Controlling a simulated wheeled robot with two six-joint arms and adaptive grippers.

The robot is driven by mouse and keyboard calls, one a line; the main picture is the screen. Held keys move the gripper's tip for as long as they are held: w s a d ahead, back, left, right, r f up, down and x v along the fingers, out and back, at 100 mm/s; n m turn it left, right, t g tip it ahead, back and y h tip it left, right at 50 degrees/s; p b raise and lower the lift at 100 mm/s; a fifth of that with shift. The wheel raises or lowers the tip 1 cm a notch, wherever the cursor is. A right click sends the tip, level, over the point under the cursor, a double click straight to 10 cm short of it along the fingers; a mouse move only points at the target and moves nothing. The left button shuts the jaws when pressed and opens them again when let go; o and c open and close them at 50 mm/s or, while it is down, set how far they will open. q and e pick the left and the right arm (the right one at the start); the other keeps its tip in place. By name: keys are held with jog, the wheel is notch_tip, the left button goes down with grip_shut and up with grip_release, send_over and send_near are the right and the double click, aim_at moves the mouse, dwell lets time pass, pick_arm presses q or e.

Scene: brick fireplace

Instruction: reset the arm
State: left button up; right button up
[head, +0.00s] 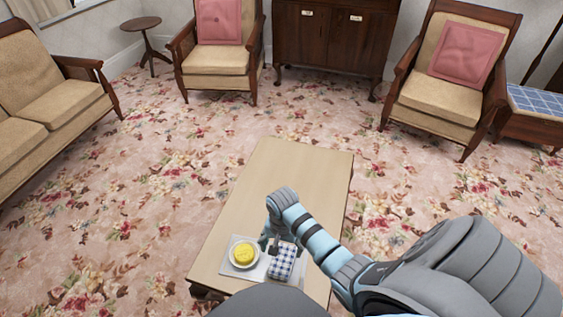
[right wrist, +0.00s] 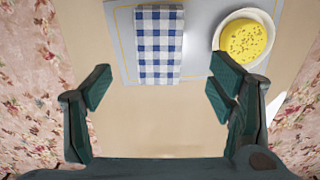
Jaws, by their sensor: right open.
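My right arm reaches in from the right over a light wooden coffee table (head: 285,165). My right gripper (head: 268,241) is above the near part of the table, close to a blue-and-white checkered cloth (head: 283,262). In the right wrist view, my right gripper (right wrist: 163,85) is open, with its two fingers wide apart and nothing between them. The checkered cloth (right wrist: 158,45) lies beyond the fingertips. A white bowl (right wrist: 264,17) with yellow, speckled food (right wrist: 243,39) is beside it. My left gripper is not in view.
The cloth and bowl rest on a light grey placemat (head: 229,270). The far part of the table is bare. A beige sofa (head: 45,85), two armchairs (head: 215,62) with pink cushions and a dark cabinet (head: 335,45) stand around it. Patterned carpet (head: 150,180) lies open between them.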

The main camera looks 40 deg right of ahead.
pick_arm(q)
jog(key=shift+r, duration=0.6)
pick_arm(e)
notch_tip(320, 180, up, 3)
jog(key=shift+f, duration=0.15)
